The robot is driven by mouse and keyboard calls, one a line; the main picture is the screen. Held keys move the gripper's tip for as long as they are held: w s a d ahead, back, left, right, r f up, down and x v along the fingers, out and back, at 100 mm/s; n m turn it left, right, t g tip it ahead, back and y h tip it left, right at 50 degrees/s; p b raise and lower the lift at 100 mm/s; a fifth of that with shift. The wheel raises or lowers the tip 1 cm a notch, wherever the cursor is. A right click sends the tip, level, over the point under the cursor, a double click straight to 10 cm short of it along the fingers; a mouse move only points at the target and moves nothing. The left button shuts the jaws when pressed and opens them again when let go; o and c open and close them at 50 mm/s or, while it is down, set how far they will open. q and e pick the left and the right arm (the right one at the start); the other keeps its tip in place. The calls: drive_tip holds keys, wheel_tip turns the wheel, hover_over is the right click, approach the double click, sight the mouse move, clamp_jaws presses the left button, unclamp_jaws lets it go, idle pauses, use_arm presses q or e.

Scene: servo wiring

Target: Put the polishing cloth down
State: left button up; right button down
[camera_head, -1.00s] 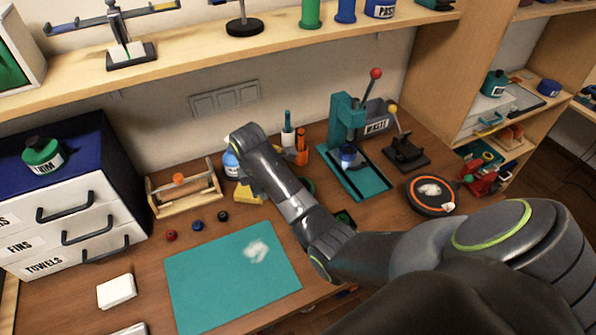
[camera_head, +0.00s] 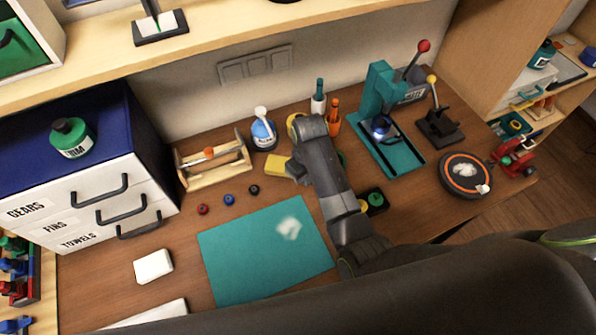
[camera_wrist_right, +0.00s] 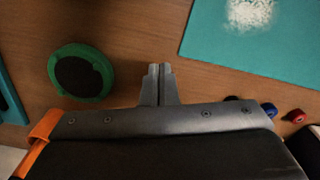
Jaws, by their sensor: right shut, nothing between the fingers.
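A small yellow piece (camera_head: 279,166), which looks like the folded polishing cloth, lies on the bench behind the teal mat (camera_head: 240,255). I cannot tell for sure that it is cloth. My right gripper (camera_wrist_right: 158,70) is shut and empty, with bare bench under its fingertips in the right wrist view. In the head view my right wrist stands just right of the yellow piece and partly covers that area; its fingertips are not clear there. My left gripper is not in view.
A white patch (camera_head: 289,228) marks the mat. A blue bottle (camera_head: 263,133) and a wooden rack (camera_head: 215,163) stand behind. Several small knobs (camera_head: 229,199) lie left. A teal press (camera_head: 390,140) stands right. A green-rimmed round item (camera_wrist_right: 80,72) sits beside my right gripper.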

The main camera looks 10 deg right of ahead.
sight(302, 186)
drive_tip(key=f, duration=0.2)
drive_tip(key=w+f, duration=0.1)
drive_tip(key=shift+a+f+p, duration=0.2)
drive_tip(key=shift+a+p, duration=0.05)
drive_tip(key=shift+p, duration=0.05)
drive_tip(key=shift+w+a, duration=0.2)
drive_tip(key=shift+w, duration=0.05)
drive_tip(key=shift+w+a, duration=0.25)
drive_tip(key=shift+w, duration=0.3)
drive_tip(key=shift+w+a, duration=0.25)
drive_tip(key=shift+w, duration=0.25)
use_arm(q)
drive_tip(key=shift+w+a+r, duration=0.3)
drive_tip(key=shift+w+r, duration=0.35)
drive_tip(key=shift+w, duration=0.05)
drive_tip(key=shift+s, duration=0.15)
